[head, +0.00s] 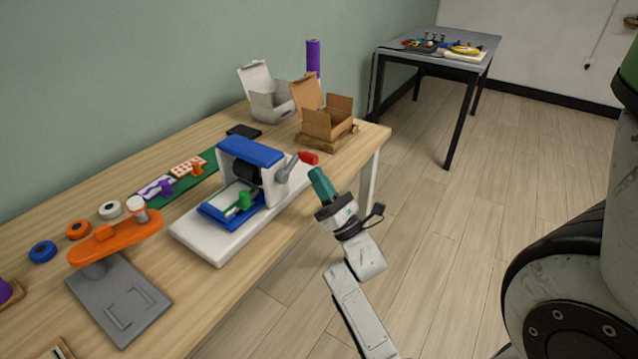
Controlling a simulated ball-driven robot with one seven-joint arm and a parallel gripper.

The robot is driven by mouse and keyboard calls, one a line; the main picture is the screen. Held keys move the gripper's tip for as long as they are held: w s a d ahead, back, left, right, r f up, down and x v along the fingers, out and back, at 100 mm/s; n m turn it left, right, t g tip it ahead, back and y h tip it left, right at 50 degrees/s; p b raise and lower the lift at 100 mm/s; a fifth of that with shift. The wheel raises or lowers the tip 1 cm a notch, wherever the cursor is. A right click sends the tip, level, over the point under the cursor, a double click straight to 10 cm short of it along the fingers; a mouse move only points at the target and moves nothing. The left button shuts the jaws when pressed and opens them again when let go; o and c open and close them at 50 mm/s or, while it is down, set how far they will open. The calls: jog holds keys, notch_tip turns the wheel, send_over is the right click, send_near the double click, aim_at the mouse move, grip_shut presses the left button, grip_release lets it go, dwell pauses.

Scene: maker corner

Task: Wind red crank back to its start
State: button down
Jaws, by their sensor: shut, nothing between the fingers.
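The red crank handle (309,158) sticks out at the right side of a press-like machine (250,165) with a blue top and a white base. A grey crank arm (288,168) joins the handle to the machine's side and slants up to the right. My gripper (318,175), with teal fingers, is just below and right of the handle, past the table's front edge. Its fingers are shut and hold nothing. They look close to the handle, but I cannot tell whether they touch it.
The wooden table (222,262) also bears an orange-armed tool (115,238), tape rolls (78,230), an open cardboard box (327,122) and a white box (270,103). A grey side table (480,42) stands far back. The floor (450,230) to the right is clear.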

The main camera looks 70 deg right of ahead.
jog(key=shift+d+r+b, duration=0.15)
jog(key=shift+r+b, duration=0.35)
jog(key=shift+r, duration=0.3)
